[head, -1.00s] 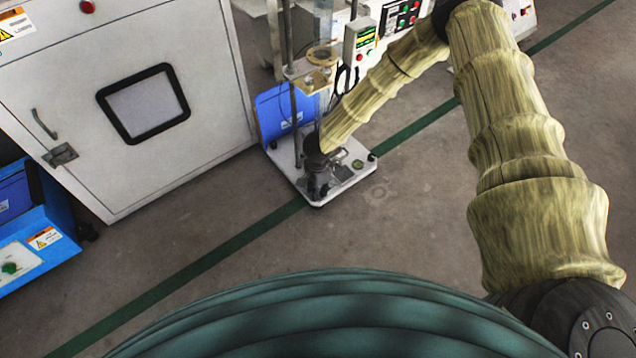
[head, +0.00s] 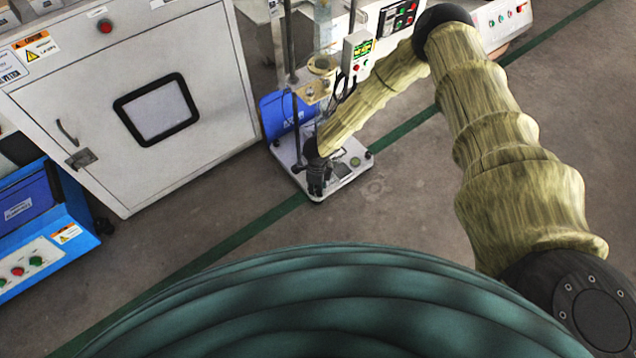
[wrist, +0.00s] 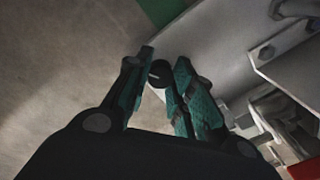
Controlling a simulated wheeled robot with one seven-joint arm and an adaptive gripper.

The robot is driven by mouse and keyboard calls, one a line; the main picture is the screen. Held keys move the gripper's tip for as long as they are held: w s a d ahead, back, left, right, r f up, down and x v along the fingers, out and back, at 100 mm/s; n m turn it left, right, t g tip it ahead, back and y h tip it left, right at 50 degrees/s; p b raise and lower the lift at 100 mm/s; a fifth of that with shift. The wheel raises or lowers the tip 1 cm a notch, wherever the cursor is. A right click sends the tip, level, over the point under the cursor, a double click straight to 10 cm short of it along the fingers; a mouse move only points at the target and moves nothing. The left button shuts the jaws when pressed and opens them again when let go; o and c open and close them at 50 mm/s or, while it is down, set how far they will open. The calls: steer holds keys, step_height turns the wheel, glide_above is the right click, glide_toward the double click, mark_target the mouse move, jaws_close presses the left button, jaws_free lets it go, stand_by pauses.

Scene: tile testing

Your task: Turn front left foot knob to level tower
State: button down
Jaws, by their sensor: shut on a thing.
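The tower (head: 291,80) stands on a pale base plate (head: 345,178) on the floor, with upright rods and a clear tube. In the wrist view, my gripper (wrist: 160,68) has its two teal fingers on either side of a small round black knob (wrist: 158,70) at the edge of the base plate (wrist: 215,50). The fingers are shut on this knob. In the head view, my gripper (head: 317,185) is at the plate's front left corner, and the knob is hidden there. A round green-centred level (head: 355,161) sits on the plate. Its bubble is too small to read.
A white cabinet (head: 130,60) stands to the left and a blue unit (head: 60,215) at lower left. A blue panel (head: 287,113) is behind the tower's left side. A control box (head: 358,52) is behind it. The floor (head: 400,190) to the right is open.

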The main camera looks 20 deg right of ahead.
steer(key=shift+w+m+p, duration=0.1)
steer(key=shift+m+p, duration=0.2)
steer(key=shift+m, duration=0.4)
steer(key=c, duration=1.2)
jaws_free()
step_height(320, 180, up, 12)
